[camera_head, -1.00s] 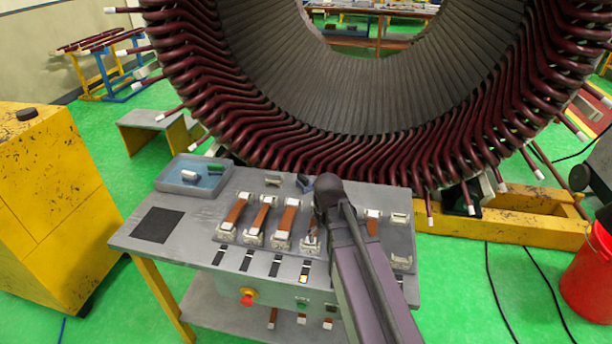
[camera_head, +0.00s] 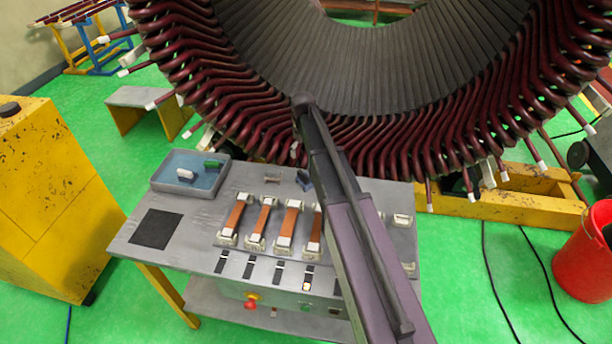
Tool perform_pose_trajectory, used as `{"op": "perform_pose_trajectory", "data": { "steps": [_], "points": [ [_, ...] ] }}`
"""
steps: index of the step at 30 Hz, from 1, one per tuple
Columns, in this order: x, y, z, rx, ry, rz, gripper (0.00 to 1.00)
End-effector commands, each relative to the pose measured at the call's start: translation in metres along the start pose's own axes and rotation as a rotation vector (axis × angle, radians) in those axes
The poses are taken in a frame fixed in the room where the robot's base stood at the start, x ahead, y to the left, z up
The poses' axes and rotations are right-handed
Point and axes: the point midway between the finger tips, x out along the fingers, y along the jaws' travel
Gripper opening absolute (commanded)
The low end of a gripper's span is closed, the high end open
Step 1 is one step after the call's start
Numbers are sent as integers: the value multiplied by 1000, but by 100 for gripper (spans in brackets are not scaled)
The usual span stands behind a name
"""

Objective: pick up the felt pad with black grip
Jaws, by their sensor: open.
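A shallow tray with a blue inside (camera_head: 160,184) stands at the back left of the grey workbench. In it lie a small white block-like piece (camera_head: 185,175) and a small green piece (camera_head: 213,164). The white one may be the felt pad, but it is too small for me to make out a black grip. A small dark blue piece (camera_head: 304,180) lies on the bench right of the tray, close to my arm. My arm rises from the bottom right across the bench. My gripper's fingers do not show; they seem hidden by the arm.
The grey bench (camera_head: 190,262) holds a row of brown straps in pale clamps (camera_head: 263,222) and a black mat (camera_head: 156,229). A large stator with dark red coils (camera_head: 440,135) stands close behind it. A red bucket (camera_head: 585,255) is at the right.

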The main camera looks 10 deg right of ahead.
Motion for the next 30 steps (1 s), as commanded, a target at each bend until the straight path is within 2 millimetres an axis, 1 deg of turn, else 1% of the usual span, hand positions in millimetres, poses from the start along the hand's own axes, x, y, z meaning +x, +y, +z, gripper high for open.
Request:
{"op": "perform_pose_trajectory", "data": {
  "steps": [11,17,30],
  "points": [
    [4,6,3,10,0,0,100],
    [16,7,4,11,0,0,100],
    [51,8,4,12,0,0,100]
  ]
}}
